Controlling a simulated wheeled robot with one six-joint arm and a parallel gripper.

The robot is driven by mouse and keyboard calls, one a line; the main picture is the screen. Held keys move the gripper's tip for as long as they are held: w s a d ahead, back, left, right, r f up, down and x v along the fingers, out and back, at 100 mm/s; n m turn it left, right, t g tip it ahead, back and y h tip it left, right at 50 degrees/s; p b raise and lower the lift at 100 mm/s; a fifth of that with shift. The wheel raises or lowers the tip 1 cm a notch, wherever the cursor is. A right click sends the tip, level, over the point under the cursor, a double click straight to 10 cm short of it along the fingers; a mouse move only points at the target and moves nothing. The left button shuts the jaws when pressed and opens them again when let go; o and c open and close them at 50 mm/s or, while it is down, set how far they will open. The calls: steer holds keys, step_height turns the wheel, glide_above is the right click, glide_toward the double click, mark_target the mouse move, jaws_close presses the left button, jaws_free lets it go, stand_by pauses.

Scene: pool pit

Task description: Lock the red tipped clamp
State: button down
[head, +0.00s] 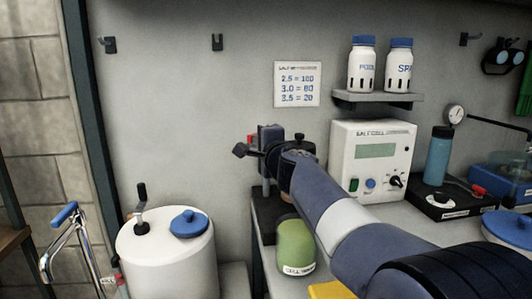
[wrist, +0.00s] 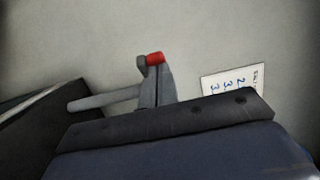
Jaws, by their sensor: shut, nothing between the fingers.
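The red tipped clamp shows in the wrist view as an upright grey lever (wrist: 158,88) with a red tip (wrist: 154,58). A pale grey rod (wrist: 105,98) runs left from it. A dark bar with bolts (wrist: 165,126) and a blue surface cover its lower part. My gripper (head: 250,151) is there, shut and empty, close to the clamp. I cannot tell whether it touches it.
A white control box (head: 371,160) stands right of my arm, and a green jar (head: 296,247) stands below it. A shelf (head: 378,97) holds two white bottles. A white tank (head: 165,258) with a blue cap stands left.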

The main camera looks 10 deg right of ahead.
steer(key=a+m+h, duration=0.1)
steer(key=h, duration=0.1)
steer(key=w+a+m+h+p, duration=0.1)
steer(key=h, duration=0.1)
steer(key=shift+w+r+m, duration=0.1)
steer(key=shift+r+m, duration=0.05)
steer(key=shift+m, duration=0.25)
steer(key=shift+w+a+h+p, duration=0.4)
steer(key=shift+w+a+p, duration=0.35)
steer(key=shift+w+p, duration=0.25)
